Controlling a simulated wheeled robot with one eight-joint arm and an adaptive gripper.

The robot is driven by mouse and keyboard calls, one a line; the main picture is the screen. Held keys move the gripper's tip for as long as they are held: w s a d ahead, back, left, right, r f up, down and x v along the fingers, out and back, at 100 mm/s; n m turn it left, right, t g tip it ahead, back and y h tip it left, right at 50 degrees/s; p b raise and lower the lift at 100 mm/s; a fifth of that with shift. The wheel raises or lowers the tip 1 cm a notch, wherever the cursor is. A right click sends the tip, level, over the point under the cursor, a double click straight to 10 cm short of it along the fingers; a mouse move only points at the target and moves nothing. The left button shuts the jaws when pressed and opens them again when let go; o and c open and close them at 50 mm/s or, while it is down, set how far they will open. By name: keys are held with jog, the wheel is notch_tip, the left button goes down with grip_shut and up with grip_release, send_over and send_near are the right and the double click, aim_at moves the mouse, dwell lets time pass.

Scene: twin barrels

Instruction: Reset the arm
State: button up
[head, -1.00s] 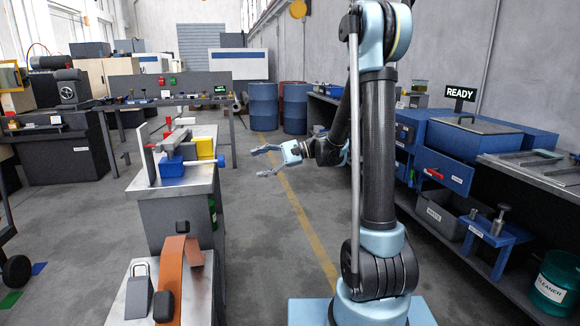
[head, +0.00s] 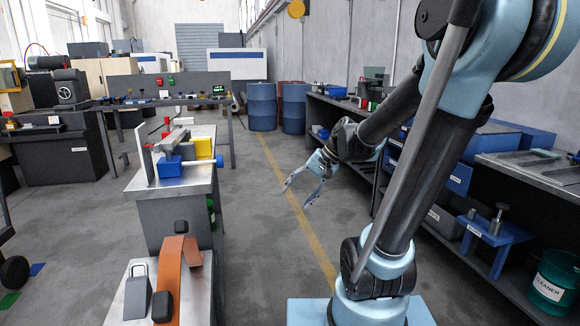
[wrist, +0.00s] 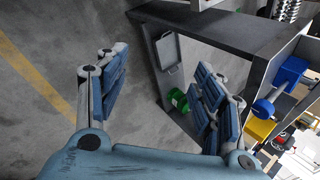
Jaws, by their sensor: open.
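My gripper (head: 300,194) hangs in the head view over the open floor, right of the near workbench and above the yellow floor line. Its two fingers are spread apart and point down and to the left, with nothing between them. In the wrist view my gripper (wrist: 160,95) also shows open and empty, with bare floor and part of a bench beyond the fingers. My arm rises from its light blue base and leans to the right, with its upper joint close to the head camera.
The near workbench (head: 180,207) carries a blue and grey vise (head: 171,166) and a yellow block (head: 203,148). Shelving with a blue drawer (head: 459,179) lines the right wall. Two blue barrels (head: 262,107) stand at the back. The aisle floor (head: 262,255) is clear.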

jog(key=s+d+f+n+h, duration=0.1)
jog(key=s+d+f+h, duration=0.2)
jog(key=s+d, duration=0.3)
jog(key=s+d+f+n+t+h, duration=0.1)
jog(key=s+d+f+n+h, duration=0.1)
jog(key=s+d+f+h, duration=0.2)
jog(key=s+d+f, duration=0.1)
jog(key=s+d, duration=0.2)
jog(key=d, duration=0.3)
jog(key=shift+f, duration=0.1)
jog(key=shift+w+f, duration=0.2)
jog(key=shift+w, duration=0.2)
